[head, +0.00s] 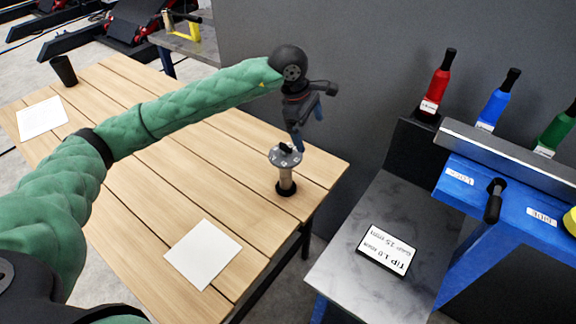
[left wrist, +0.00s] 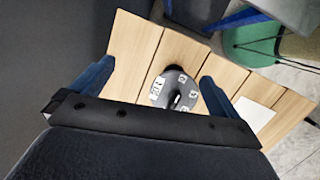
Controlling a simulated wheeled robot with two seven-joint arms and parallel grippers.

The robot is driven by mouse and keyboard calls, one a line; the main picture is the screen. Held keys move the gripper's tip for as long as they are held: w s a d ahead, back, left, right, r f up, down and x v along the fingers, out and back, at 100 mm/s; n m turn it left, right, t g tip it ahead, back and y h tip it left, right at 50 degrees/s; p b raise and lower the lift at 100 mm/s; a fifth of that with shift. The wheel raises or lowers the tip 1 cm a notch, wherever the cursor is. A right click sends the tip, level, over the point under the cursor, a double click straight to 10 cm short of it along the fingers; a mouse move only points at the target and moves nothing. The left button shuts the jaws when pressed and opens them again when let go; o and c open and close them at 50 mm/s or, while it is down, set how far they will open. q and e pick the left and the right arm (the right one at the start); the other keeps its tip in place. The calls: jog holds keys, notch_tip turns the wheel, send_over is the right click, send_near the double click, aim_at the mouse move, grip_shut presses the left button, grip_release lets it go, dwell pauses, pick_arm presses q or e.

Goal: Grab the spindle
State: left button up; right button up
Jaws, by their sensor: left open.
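The spindle (head: 286,181) stands upright on the slatted wooden table, near its right end. It has a grey round top disc with white labels, a metal post and a dark round foot. In the left wrist view the spindle's disc (left wrist: 173,91) lies between and beyond the two blue fingers. My left gripper (head: 299,142) is open and empty, with its fingers pointing down just above and slightly right of the disc. The left gripper (left wrist: 150,80) also shows in the left wrist view, its fingers spread apart. My right gripper is not in view.
White sheets (head: 203,253) lie on the wooden table (head: 165,190), and a black cup (head: 64,71) stands at its far left. A grey wall rises behind. At right, a metal-topped bench (head: 345,255) bears a labelled display, beside a blue rack (head: 470,185) with coloured bottles.

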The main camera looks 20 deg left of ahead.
aim_at(286, 144)
pick_arm(q)
jog(key=s+a+y, duration=0.1)
jog(key=a+y, duration=0.1)
jog(key=a, duration=0.1)
jog(key=s+a+m+g+y, duration=0.1)
jog(key=shift+s+a+f, duration=0.15)
jog(key=shift+s+a, duration=0.15)
jog(key=shift+a+f+m, duration=0.1)
jog(key=shift+a+m, duration=0.1)
jog(key=shift+m, duration=0.1)
jog(key=shift+w+f, duration=0.1)
jog(key=shift+f, duration=0.05)
jog(key=shift+f+p, duration=0.65)
jog(key=shift+f, duration=0.5)
jog(key=f+p, duration=0.1)
jog(key=f, duration=0.1)
jog(key=f+p, duration=0.2)
jog(key=shift+w+a, duration=0.15)
jog(key=shift+a, duration=0.25)
jog(key=shift+f, duration=0.6)
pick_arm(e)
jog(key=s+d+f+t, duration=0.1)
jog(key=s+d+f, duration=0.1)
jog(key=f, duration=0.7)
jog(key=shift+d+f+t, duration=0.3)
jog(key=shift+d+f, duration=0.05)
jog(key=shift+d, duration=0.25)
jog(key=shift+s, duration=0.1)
